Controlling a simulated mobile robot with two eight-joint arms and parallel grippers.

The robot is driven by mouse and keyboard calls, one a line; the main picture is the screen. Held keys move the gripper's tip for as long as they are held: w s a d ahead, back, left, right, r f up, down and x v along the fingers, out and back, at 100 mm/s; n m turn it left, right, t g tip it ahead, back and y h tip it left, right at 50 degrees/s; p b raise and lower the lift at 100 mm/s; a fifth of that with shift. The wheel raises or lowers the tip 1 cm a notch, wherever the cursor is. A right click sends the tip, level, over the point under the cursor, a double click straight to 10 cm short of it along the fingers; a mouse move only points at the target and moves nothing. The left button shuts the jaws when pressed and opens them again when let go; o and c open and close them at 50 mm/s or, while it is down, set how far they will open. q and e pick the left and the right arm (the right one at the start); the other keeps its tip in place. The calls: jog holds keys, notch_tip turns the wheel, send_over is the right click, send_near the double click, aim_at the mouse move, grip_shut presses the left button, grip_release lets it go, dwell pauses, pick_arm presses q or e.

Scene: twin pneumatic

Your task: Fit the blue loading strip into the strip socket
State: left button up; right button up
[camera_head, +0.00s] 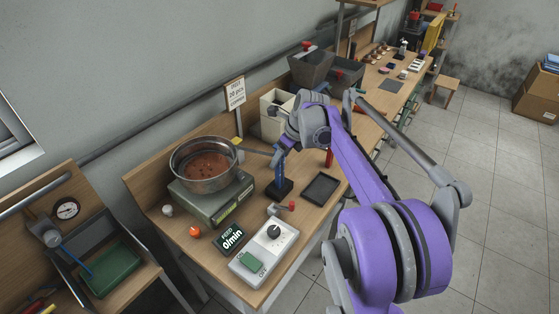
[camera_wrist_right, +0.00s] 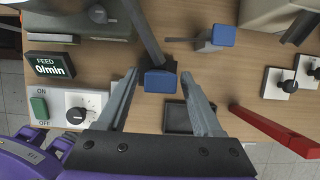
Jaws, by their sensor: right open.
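My right gripper (camera_wrist_right: 159,78) is open. In its wrist view, a blue block (camera_wrist_right: 160,83) at the end of a dark bar lies between the two fingertips, with gaps on both sides. A second blue block (camera_wrist_right: 222,36), with a dark grey piece beside it, lies farther up and right. I cannot tell which blue part is the loading strip and which the socket. In the head view, a dark blue block (camera_head: 279,188) stands on the bench beside the feeder, below my right wrist, which hides part of this spot. My left gripper is not in view.
A metal bowl feeder (camera_head: 204,167) on a grey-green base stands at left. A display reading 0/min (camera_head: 229,237) and a control box (camera_head: 264,251) are in front. A black tray (camera_head: 321,188) lies right of the blue block. Bins (camera_head: 311,65) stand behind.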

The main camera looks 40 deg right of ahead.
jog(key=v, duration=1)
jog(key=s+a+f+n, duration=0.3)
jog(key=s+a+n, duration=0.1)
jog(key=a+n, duration=0.35)
jog(key=s+a+f+n, duration=0.3)
jog(key=a+n, duration=0.4)
jog(key=a, duration=0.1)
jog(key=s+a+f+n, duration=0.3)
jog(key=s+f+n, duration=0.1)
jog(key=n, duration=0.2)
jog(key=s+a+f+n+t, duration=0.1)
jog(key=s+a+f+n, duration=0.2)
jog(key=n, duration=0.3)
jog(key=s+a+f+n+h, duration=0.1)
jog(key=s+a+f+n, duration=0.2)
jog(key=s+n, duration=0.3)
jog(key=shift+a+f, duration=0.15)
jog(key=shift+f, duration=0.7)
